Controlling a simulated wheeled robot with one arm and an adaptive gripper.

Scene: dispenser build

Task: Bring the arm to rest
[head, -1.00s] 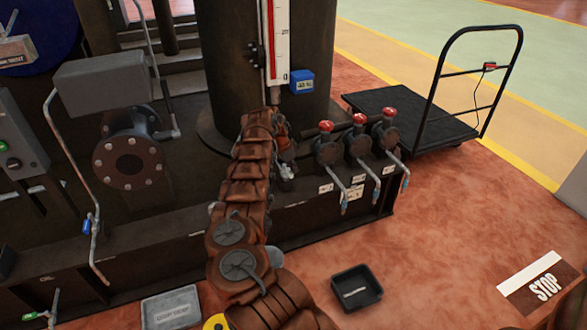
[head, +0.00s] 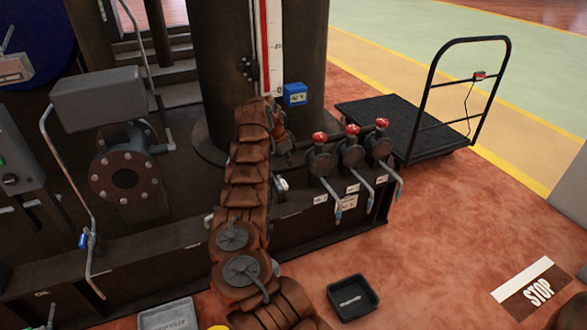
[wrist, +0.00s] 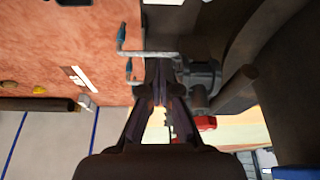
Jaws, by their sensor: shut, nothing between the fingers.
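My gripper (wrist: 162,88) shows in the wrist view, its two dark fingers coming together at the tips with nothing held. Beyond the fingertips is a valve (wrist: 200,76) with a bent metal spout; I cannot tell whether they touch. In the head view my brown-sleeved arm rises from the bottom middle toward the large dark column, bending near its top.
Red-topped valves (head: 350,150) stand on the dark plinth, right of my arm. A black tray (head: 371,300) with a small light item lies on the floor. A black cart (head: 400,122) stands behind right. A grey tray (head: 168,316) is at bottom left.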

